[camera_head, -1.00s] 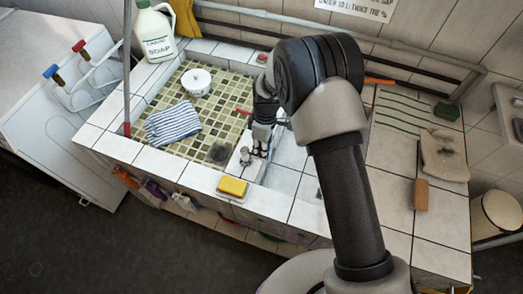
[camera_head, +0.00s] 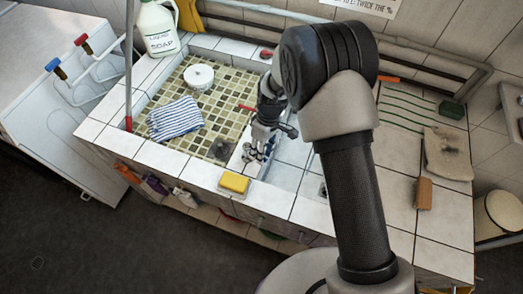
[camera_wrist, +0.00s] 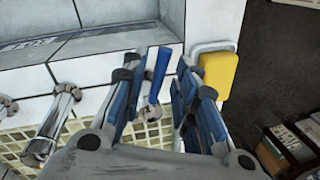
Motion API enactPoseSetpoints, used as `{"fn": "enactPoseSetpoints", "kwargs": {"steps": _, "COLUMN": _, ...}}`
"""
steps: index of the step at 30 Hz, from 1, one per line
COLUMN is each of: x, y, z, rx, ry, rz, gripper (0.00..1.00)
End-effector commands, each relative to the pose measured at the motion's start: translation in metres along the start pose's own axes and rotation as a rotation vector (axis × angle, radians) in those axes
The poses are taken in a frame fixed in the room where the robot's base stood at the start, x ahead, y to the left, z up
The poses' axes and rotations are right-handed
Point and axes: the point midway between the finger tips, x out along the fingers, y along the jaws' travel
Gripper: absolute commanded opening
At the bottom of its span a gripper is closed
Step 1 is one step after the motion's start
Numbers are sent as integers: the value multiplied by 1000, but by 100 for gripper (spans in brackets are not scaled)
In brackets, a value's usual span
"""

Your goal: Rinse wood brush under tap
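The wood brush (camera_head: 424,193) lies on the tiled counter at the right in the head view, well away from my gripper. My gripper (camera_head: 255,152) points down over the tiled strip beside the basin. In the wrist view my gripper (camera_wrist: 168,65) has its fingers apart, with a gap between them. A bright blue strip (camera_wrist: 159,75) shows by the gap; I cannot tell whether it is a finger pad or a tap lever. Chrome tap parts (camera_wrist: 50,125) stand left of the fingers. A red lever (camera_head: 247,108) shows behind my gripper in the head view.
A yellow sponge (camera_head: 234,183) sits on a dish at the front edge. The mosaic basin (camera_head: 222,117) holds a striped cloth (camera_head: 176,118) and a white bowl (camera_head: 199,77). A soap jug (camera_head: 157,29) stands behind.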

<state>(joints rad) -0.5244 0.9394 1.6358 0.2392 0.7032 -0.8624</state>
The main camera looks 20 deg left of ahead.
Motion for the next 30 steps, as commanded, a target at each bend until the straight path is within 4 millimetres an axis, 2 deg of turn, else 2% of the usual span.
{"fn": "enactPoseSetpoints", "kwargs": {"steps": 9, "x": 0, "y": 0, "z": 0, "rx": 0, "ry": 0, "rz": 0, "gripper": 32}}
{"fn": "enactPoseSetpoints", "kwargs": {"steps": 13, "x": -10, "y": 1, "z": -1, "rx": -1, "ry": 3, "rz": 2, "gripper": 32}}
{"fn": "enactPoseSetpoints", "kwargs": {"steps": 17, "x": -32, "y": 1, "z": -1, "rx": -1, "ry": 4, "rz": 4, "gripper": 32}}
{"fn": "enactPoseSetpoints", "kwargs": {"steps": 24, "x": -84, "y": 1, "z": 0, "rx": 0, "ry": 3, "rz": 3, "gripper": 32}}
{"fn": "enactPoseSetpoints", "kwargs": {"steps": 30, "x": -112, "y": 0, "z": 0, "rx": -1, "ry": 1, "rz": 1, "gripper": 32}}
